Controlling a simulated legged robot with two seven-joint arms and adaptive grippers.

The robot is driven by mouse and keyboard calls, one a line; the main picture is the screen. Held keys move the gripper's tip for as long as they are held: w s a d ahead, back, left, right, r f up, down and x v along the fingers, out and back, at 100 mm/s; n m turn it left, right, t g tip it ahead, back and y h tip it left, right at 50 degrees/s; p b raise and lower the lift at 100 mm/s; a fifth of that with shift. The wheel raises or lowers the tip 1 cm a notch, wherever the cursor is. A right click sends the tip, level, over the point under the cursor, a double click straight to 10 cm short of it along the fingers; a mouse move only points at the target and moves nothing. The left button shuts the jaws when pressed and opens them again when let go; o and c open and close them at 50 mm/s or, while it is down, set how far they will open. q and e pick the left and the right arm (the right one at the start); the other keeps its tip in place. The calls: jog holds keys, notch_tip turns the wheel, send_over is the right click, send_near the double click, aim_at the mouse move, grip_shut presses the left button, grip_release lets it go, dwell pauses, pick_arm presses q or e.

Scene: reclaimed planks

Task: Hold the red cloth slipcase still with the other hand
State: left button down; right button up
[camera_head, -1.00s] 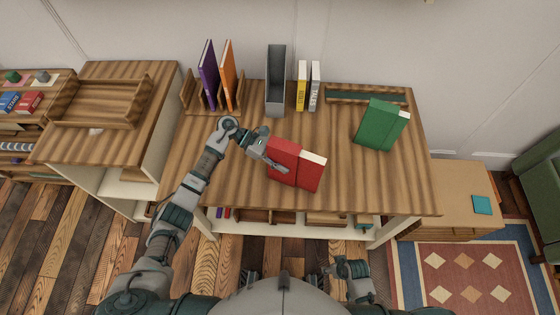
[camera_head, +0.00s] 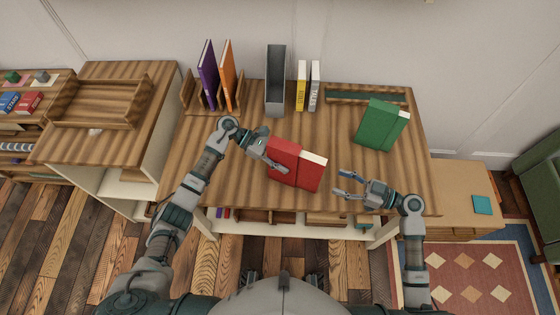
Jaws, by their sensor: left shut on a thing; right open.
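The red cloth slipcase (camera_head: 281,157) stands on the front middle of the plank-topped table. A red book with pale page edges (camera_head: 311,174) sticks out of its right side. My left gripper (camera_head: 281,166) is shut on the slipcase at its left side; its fingers partly cover the red face. My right gripper (camera_head: 341,183) is open and empty, a short way to the right of the red book, with its fingertips pointing left and apart from it.
A green slipcase or book (camera_head: 378,126) stands at the right. Along the back are a purple book (camera_head: 208,75) and orange book (camera_head: 227,76) in a rack, a grey holder (camera_head: 275,82), a yellow book (camera_head: 301,86) and a white book (camera_head: 315,87). Bare tabletop lies around the red slipcase.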

aim_at(307, 166)
jog(key=x, duration=1.1)
jog(key=shift+w+a+r, duration=0.25)
jog(key=shift+w+r, duration=0.15)
jog(key=shift+w, duration=0.05)
grip_shut()
jog(key=shift+r, duration=0.3)
dwell(0.5)
